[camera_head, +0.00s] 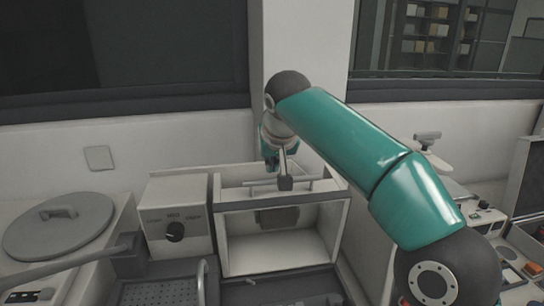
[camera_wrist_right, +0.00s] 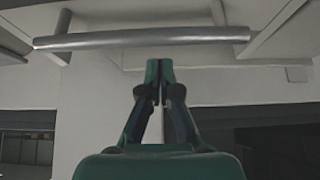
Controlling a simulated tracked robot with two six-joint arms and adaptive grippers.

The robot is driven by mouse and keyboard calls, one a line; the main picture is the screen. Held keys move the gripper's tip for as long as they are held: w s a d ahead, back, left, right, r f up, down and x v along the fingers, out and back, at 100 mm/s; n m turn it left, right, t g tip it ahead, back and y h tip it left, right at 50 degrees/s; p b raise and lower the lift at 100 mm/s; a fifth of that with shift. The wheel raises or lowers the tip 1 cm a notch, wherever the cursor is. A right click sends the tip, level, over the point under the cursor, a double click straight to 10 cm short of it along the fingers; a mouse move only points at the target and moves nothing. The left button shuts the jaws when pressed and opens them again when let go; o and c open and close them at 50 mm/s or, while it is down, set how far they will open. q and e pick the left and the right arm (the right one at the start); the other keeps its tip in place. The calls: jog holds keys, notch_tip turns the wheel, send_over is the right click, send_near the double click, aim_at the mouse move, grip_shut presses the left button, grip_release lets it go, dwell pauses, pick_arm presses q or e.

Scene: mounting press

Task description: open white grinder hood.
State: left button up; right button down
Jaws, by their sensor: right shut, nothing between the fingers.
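The white grinder hood (camera_head: 341,213) is a boxy housing at the middle of the head view. Its front shows an open cavity with a dark block inside. A thin metal bar handle (camera_head: 303,184) runs across its upper part. In the right wrist view the bar handle (camera_wrist_right: 140,39) spans the top of the picture, just past the fingertips, with a visible gap. My right gripper (camera_head: 270,166) hangs over the hood's back, partly hidden by its own wrist. In the right wrist view its fingers (camera_wrist_right: 160,76) are together and empty. My left gripper is not in view.
A white control box with a black knob (camera_head: 174,232) stands directly left of the hood. A round grey lid (camera_head: 58,228) sits on a machine farther left. More equipment (camera_head: 483,215) stands at right, beyond my right arm. The wall is close behind.

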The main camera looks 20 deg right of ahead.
aim_at(276, 202)
jog(key=shift+s+a+f, duration=0.15)
jog(key=shift+s, duration=0.35)
jog(key=shift+s+a+f, duration=0.1)
jog(key=shift+s, duration=0.35)
jog(key=shift+s, duration=0.1)
jog(key=shift+a+f+b, duration=0.1)
jog(key=shift+b, duration=0.35)
jog(key=s+b, duration=0.2)
jog(key=b, duration=0.1)
jog(key=s+t+b, duration=0.1)
jog(key=b, duration=0.1)
jog(key=shift+a+f, duration=0.3)
jog(key=shift+a, duration=0.1)
jog(key=shift+s+a+r+t+h+b, duration=0.15)
jog(key=shift+s+r+b, duration=0.1)
jog(key=shift+s, duration=0.15)
jog(key=shift+s+r+t+h+b, duration=0.1)
jog(key=shift+s+t+h+b, duration=0.05)
jog(key=shift+s+b, duration=0.15)
jog(key=shift+s, duration=0.1)
